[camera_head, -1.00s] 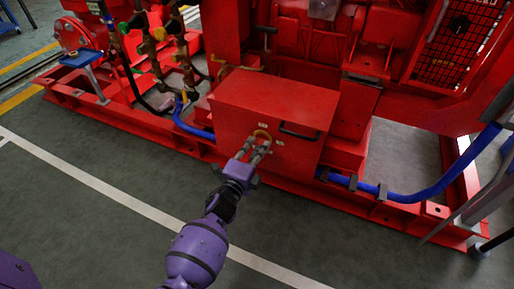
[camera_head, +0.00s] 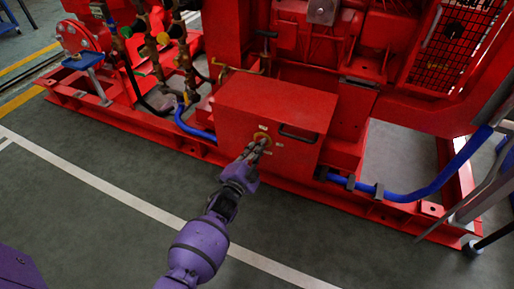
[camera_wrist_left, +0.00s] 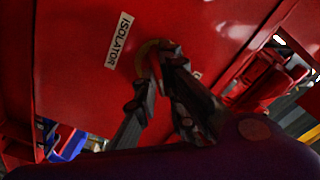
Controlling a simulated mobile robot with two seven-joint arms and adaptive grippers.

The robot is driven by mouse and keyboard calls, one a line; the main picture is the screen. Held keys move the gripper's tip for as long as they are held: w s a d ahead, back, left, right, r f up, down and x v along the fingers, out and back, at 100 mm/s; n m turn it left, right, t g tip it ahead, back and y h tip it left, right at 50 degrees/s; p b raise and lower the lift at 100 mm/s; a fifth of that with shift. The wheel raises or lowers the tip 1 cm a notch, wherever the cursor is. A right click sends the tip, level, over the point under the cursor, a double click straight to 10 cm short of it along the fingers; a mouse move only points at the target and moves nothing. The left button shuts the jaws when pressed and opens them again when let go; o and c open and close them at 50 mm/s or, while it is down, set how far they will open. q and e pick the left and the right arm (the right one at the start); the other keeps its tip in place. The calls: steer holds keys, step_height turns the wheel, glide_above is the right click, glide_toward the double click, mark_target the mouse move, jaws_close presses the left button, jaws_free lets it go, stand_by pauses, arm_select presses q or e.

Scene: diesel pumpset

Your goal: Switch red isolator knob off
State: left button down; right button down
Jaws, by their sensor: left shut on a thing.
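The isolator sits on the front of a red box (camera_head: 290,103). Its yellow backing plate (camera_head: 260,134) shows just behind my fingertips, and it also shows as a yellow arc in the left wrist view (camera_wrist_left: 146,48). A white label reading ISOLATOR (camera_wrist_left: 119,40) is beside it. My left gripper (camera_head: 262,145) is at the box front with its fingertips closed around the knob. In the left wrist view the two dark fingers (camera_wrist_left: 158,72) meet at the plate. The red knob itself is mostly hidden between the fingertips, so its angle cannot be told. My right gripper is not in view.
A black handle (camera_head: 297,134) is on the box front, right of the knob. Blue hoses (camera_head: 425,191) run along the red base frame. Pipes and valves (camera_head: 160,50) stand at the left. The grey floor in front is clear.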

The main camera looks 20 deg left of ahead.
arm_select(q)
steer(key=shift+a+r+n+p, duration=0.1)
steer(key=shift+n+p, duration=0.9)
steer(key=shift+n, duration=3.6)
steer(key=c, duration=1.8)
jaws_free()
steer(key=shift+c, duration=0.2)
steer(key=s, duration=1.2)
steer(key=shift+a, duration=0.2)
